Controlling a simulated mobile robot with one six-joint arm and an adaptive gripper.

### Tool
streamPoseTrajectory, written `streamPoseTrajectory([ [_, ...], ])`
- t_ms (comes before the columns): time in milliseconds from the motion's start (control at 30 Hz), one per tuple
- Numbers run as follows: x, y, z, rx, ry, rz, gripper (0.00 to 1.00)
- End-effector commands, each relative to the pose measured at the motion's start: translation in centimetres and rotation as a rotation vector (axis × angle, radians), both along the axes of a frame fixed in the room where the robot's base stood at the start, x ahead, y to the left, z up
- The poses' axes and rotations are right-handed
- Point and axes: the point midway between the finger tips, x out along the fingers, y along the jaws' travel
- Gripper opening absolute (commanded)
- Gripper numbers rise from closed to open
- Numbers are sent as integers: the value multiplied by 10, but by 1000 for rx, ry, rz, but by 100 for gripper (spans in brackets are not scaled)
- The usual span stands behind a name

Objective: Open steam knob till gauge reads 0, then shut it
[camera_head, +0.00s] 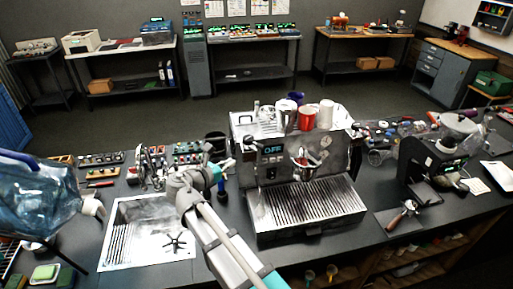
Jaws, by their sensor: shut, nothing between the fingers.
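The espresso machine (303,190) stands on the dark counter in the middle of the picture. Its small front display (271,150) shows what looks like "OFF". A small dial below the display, perhaps the gauge, is too small to read. The steam knob cannot be made out clearly; the machine's left side is partly behind my wrist. My arm rises from the bottom edge and bends at the left of the machine. My gripper (229,164) is shut and empty, close to the machine's upper left front edge. I cannot tell whether it touches anything there.
Red and white cups (307,118) stand on the machine. A sink panel (150,232) lies left of my arm, with a large blue water bottle (38,195) beyond it. Small tools and parts crowd the counter behind. A black grinder (432,165) and a portafilter (403,215) are at right.

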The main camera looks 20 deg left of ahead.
Motion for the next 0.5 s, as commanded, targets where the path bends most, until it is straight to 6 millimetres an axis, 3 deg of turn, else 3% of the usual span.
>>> streamPoseTrajectory([
  [500, 1, 0, 0, -9, -2, -2, 0],
])
